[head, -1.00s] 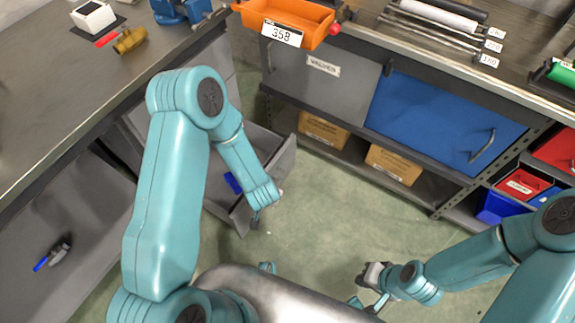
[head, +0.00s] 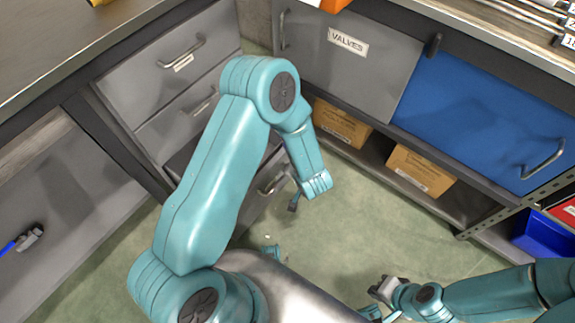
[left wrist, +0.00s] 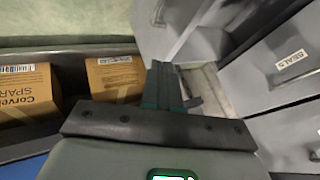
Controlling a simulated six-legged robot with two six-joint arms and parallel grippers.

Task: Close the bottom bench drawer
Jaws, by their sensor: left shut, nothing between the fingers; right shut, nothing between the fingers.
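The bench's bottom drawer (head: 258,210) stands partly pulled out, its grey front and handle showing beside my left forearm in the head view. My arm hides much of it, so I cannot tell how far out it is. My left gripper (head: 293,204) is shut and empty, just right of the drawer's handle; I cannot tell whether it touches the front. In the left wrist view its closed fingers (left wrist: 162,85) point toward grey panels. My right gripper (head: 380,290) is shut and empty, low over the green floor, away from the drawer.
Two closed drawers (head: 165,60) sit above the bottom one. A grey VALVES panel (head: 350,75) and a blue panel (head: 480,115) front the other bench. Cardboard boxes (head: 420,170) stand on its lower shelf. Green floor (head: 345,230) lies clear between.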

